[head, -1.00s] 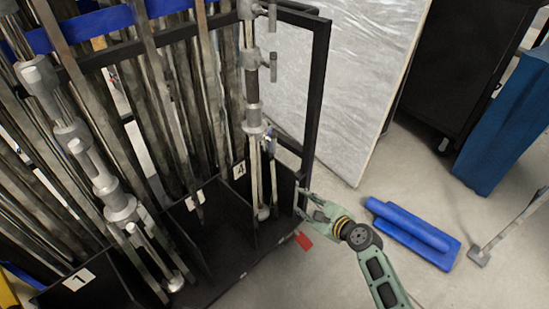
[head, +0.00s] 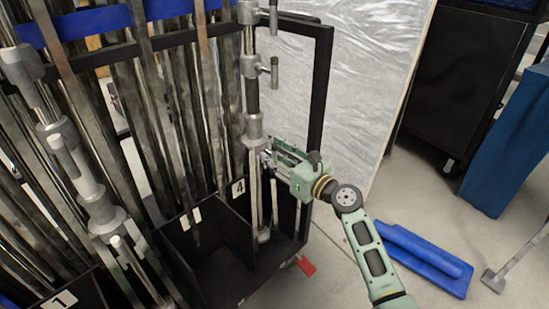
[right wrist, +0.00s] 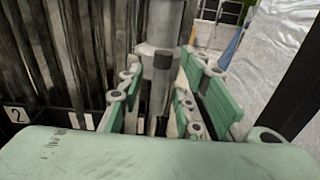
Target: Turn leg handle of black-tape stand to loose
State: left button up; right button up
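The black-tape stand (head: 253,97) stands upright in the rack compartment marked 4, with a dark band on its pole above a grey collar (head: 254,130). My right gripper (head: 271,150) is at the right side of this stand, just below the collar. In the right wrist view, my right gripper's fingers (right wrist: 158,105) are apart, with the stand's collar (right wrist: 160,30) and a small dark leg handle (right wrist: 163,61) in line with the gap. I cannot tell whether the fingers touch the handle. My left gripper is not in view.
A second grey stand (head: 90,190) and several metal poles fill the rack left of it. The rack's black frame post (head: 320,90) rises close behind my right gripper. A blue object (head: 425,260) lies on the floor at right.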

jog(key=shift+w+a, duration=0.1)
jog(key=shift+w, duration=0.05)
jog(key=shift+c, duration=0.4)
grip_shut()
